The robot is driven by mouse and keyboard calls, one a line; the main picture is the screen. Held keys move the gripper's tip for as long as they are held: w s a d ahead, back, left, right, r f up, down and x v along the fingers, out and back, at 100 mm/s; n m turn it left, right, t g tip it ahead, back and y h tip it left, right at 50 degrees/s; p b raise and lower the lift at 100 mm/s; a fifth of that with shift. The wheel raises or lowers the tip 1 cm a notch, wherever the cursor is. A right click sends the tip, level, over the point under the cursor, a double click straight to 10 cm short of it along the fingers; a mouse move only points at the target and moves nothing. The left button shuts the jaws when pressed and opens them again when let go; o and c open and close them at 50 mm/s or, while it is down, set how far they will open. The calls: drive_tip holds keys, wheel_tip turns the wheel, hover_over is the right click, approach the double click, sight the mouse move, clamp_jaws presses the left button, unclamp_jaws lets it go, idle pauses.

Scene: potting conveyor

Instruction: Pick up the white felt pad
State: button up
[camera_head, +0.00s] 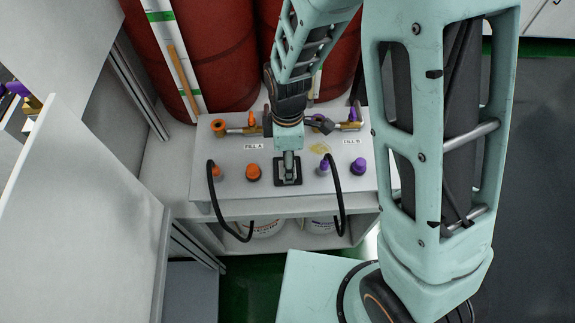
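I cannot make out a white felt pad in the camera_head view; it may be hidden by my arm or too pale to tell from the light grey panel (226,187). My gripper (288,172) is at the end of my teal arm, over the middle of this panel, between the two fill stations. It shows small and dark from above. I cannot tell whether its fingers are open or shut, whether it touches the panel, or whether it holds anything.
Orange fittings (253,172) stand left of my gripper and purple ones (358,165) right. Black hoses (337,195) loop over the panel's front edge. A yellowish stain (320,148) marks the panel. Red drums (210,50) stand behind; white containers (262,228) sit below.

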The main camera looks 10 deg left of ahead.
drive_tip(key=shift+f, duration=1.15)
drive_tip(key=shift+c, duration=0.4)
drive_tip(key=c, duration=1.1)
drive_tip(key=shift+o, duration=0.2)
drive_tip(key=shift+r, duration=0.15)
